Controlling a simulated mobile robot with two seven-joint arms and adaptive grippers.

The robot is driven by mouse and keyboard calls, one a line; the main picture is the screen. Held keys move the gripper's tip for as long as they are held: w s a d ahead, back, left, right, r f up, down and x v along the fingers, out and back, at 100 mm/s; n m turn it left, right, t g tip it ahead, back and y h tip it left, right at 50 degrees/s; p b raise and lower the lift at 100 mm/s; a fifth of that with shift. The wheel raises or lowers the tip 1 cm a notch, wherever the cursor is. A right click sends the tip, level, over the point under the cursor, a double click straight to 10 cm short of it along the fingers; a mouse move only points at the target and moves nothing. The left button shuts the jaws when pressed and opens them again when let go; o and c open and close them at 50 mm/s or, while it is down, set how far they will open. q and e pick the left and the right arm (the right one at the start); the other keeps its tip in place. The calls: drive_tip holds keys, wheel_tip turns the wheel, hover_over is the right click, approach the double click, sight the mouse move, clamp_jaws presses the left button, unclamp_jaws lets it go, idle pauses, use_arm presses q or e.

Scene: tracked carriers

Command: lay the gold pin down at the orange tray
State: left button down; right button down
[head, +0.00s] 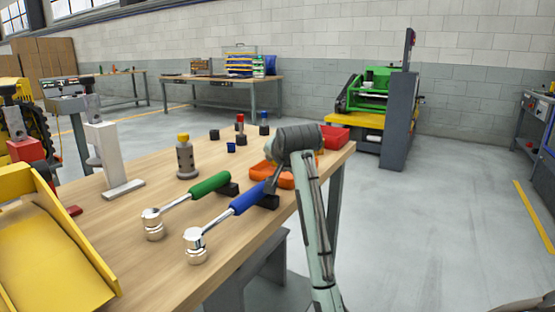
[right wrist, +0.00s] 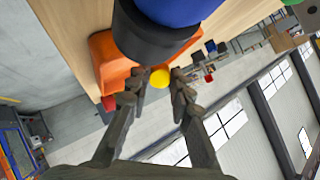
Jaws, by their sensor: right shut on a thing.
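In the right wrist view, the gold pin (right wrist: 160,78) shows as a round yellow end between the fingertips of my right gripper (right wrist: 157,85). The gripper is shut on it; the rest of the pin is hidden. The orange tray (right wrist: 106,66) is just beyond the fingers, partly covered by a blue-and-black handle. In the head view, my right gripper (head: 272,184) is over the front of the orange tray (head: 259,170), and my wrist hides part of the tray. I cannot tell whether the pin touches the tray. My left gripper is not in view.
The blue-handled hammer (head: 247,199) and green-handled hammer (head: 209,184) lie just left of the gripper. A grey bottle with a yellow cap (head: 185,160) and small blue and red pieces (head: 240,124) stand behind. A red tray (head: 335,136) sits at the table's right edge.

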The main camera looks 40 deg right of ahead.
drive_tip(key=c, duration=1.3)
unclamp_jaws()
drive_tip(key=v, duration=1.2)
drive_tip(key=shift+s+f, duration=0.1)
